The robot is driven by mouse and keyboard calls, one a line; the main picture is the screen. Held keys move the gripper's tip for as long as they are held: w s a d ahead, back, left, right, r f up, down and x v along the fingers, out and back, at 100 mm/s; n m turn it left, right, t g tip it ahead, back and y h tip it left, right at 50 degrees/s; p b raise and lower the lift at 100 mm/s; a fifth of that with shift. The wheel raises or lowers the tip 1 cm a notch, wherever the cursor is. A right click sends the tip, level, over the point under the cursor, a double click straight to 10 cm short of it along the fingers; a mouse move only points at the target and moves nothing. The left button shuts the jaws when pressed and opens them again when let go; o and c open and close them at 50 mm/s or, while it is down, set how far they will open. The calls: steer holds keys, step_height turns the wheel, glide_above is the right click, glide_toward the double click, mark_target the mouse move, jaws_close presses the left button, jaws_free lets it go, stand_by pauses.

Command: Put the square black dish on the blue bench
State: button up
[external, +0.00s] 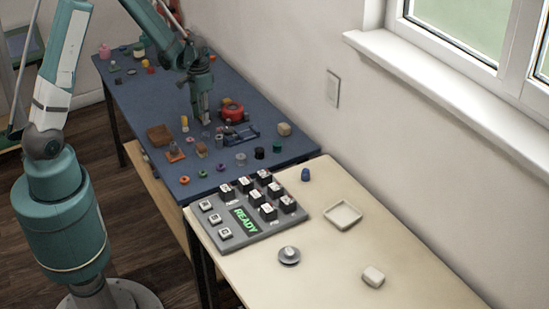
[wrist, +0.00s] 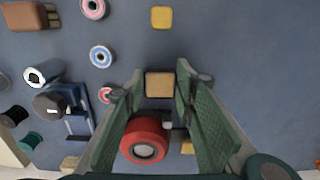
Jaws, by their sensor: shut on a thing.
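The blue bench (external: 140,100) runs along the wall and fills the wrist view as a blue-grey surface (wrist: 225,50). My gripper (external: 204,120) points down over its middle, left of a red roll (external: 232,112). In the wrist view, my gripper (wrist: 160,76) has its fingers around a small square piece (wrist: 160,85) with a tan face and dark rim. I cannot tell whether this is the black dish; no clearly black square dish shows elsewhere. The piece's height above the bench is unclear. The red roll (wrist: 146,140) also shows beside the left finger.
Several small spools, blocks and a brown box (external: 160,135) crowd the bench around my gripper. A cream table (external: 320,265) adjoins it in front, with a button panel (external: 243,222), a pale square tray (external: 343,215) and a small pale block (external: 373,276).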

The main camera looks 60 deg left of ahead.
steer(key=shift+f, duration=0.65)
steer(key=shift+f, duration=0.15)
steer(key=o, duration=1)
steer(key=shift+r+p, duration=1)
steer(key=shift+r, duration=5.15)
steer(key=shift+r, duration=0.1)
